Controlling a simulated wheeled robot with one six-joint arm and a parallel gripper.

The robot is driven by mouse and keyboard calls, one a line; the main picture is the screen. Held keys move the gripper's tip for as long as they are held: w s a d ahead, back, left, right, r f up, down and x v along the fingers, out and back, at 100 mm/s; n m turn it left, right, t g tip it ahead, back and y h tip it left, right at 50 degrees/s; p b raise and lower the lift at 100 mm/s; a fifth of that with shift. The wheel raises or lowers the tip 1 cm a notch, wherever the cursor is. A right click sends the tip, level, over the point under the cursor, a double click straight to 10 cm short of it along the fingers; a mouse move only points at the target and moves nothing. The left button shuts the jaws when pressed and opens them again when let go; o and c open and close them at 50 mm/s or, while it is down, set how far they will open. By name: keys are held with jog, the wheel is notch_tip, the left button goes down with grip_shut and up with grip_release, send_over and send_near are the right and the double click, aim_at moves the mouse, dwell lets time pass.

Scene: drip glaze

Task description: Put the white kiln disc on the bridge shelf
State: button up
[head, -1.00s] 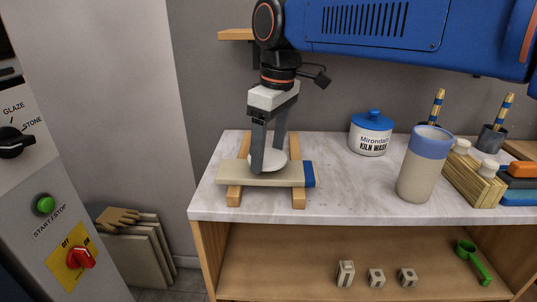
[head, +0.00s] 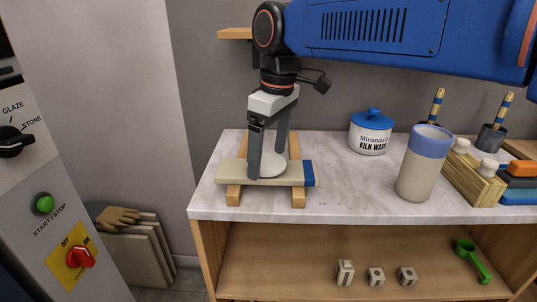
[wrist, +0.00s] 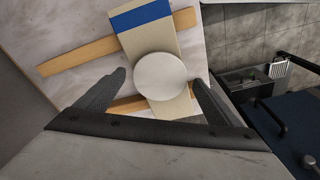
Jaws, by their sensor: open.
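The white kiln disc (head: 273,166) lies flat on the bridge shelf (head: 230,172), a beige slab with a blue right end that lies across two wooden strips. My gripper (head: 267,168) is open, pointing down, with one finger on either side of the disc. In the wrist view a gap shows between the disc and the left finger; the right fingertip is very near its edge, and I cannot tell whether it touches.
On the marble counter (head: 330,195), a blue-lidded jar (head: 370,134) and a tall blue-rimmed cup (head: 424,165) stand to the right. A wooden rack (head: 468,185) is further right. Small blocks (head: 345,272) and a green scoop (head: 474,262) lie on the lower shelf.

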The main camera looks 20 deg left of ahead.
aim_at(274, 165)
notch_tip(274, 165, up, 12)
jog(key=d, duration=0.1)
jog(key=shift+s+d+f, duration=0.15)
jog(key=shift+d, duration=0.05)
jog(key=shift+s, duration=0.1)
dwell(0.3)
